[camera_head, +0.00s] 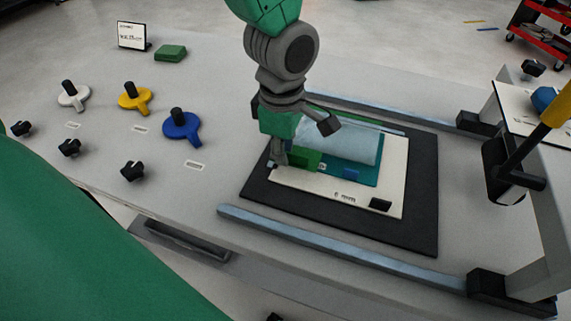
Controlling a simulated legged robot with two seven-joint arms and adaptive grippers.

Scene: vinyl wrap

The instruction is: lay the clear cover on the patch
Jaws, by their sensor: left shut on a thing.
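My left gripper (292,150) comes down from the top over the left part of the white board (310,186). It is shut on the clear cover (350,145) by the green tab (306,159) at its left end. The cover is a pale bluish see-through sheet and lies over or just above the teal patch (366,172). I cannot tell whether its whole face touches the patch. The gripper hides the cover's left end. My right gripper is not in view.
The board lies on a black mat (424,190) between two metal rails (340,246). A frame with a yellow-handled tool (555,110) stands at the right. White, yellow and blue knobbed discs (182,126) sit at the left with black knobs. A green block (171,53) lies behind.

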